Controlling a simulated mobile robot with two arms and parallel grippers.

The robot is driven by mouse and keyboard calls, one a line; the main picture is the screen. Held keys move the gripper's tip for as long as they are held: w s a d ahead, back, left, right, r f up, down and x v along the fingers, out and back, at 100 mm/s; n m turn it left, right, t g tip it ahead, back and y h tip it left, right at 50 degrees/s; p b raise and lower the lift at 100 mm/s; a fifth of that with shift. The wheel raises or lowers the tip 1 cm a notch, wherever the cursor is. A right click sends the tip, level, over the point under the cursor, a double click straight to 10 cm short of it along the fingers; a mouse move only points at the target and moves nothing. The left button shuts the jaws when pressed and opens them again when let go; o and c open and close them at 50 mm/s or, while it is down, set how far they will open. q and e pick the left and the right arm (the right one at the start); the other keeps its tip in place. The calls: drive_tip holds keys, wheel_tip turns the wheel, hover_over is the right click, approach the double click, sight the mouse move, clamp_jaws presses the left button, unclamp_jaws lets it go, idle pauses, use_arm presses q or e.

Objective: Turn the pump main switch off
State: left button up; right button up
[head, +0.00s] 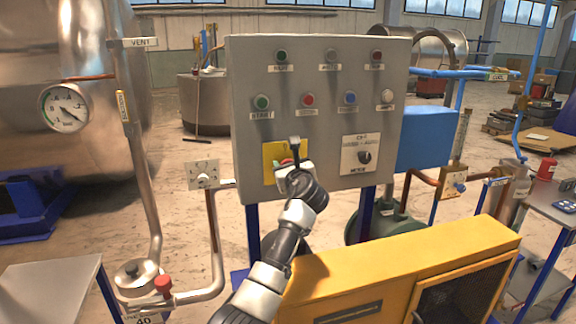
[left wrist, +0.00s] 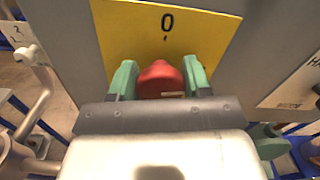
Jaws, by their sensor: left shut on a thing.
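The pump main switch is a red knob on a yellow plate (head: 271,151) at the lower left of the grey control panel (head: 330,105). In the left wrist view the red knob (left wrist: 161,80) sits between the green fingers of my left gripper (left wrist: 160,82), which is shut on it. The yellow plate (left wrist: 125,35) shows a "0" mark above the knob. In the head view my left gripper (head: 287,163) covers most of the knob, so its pointing direction is hard to tell. My right gripper is not in view.
A second rotary selector (head: 364,157) sits right of the switch. Several buttons and lamps are above. A yellow cabinet (head: 400,265) stands in front, below the panel. Pipes with a gauge (head: 65,108) are at the left, a blue box (head: 425,138) at the right.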

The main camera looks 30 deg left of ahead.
use_arm(q)
drive_tip(key=n, duration=0.3)
drive_tip(key=shift+f+n, duration=0.1)
drive_tip(key=shift+n, duration=0.3)
drive_tip(key=n+b, duration=0.1)
drive_tip(key=n, duration=0.2)
drive_tip(key=shift+s+a+f+n+b, duration=0.1)
drive_tip(key=shift+f+n+b, duration=0.05)
drive_tip(key=shift+n+b, duration=0.2)
drive_tip(key=n+b, duration=0.2)
drive_tip(key=n, duration=0.2)
drive_tip(key=shift+f, duration=0.1)
drive_tip(key=n+b, duration=0.2)
drive_tip(key=n, duration=0.1)
drive_tip(key=shift+n, duration=0.45)
drive_tip(key=o, duration=0.9)
drive_tip(key=shift+c, duration=0.2)
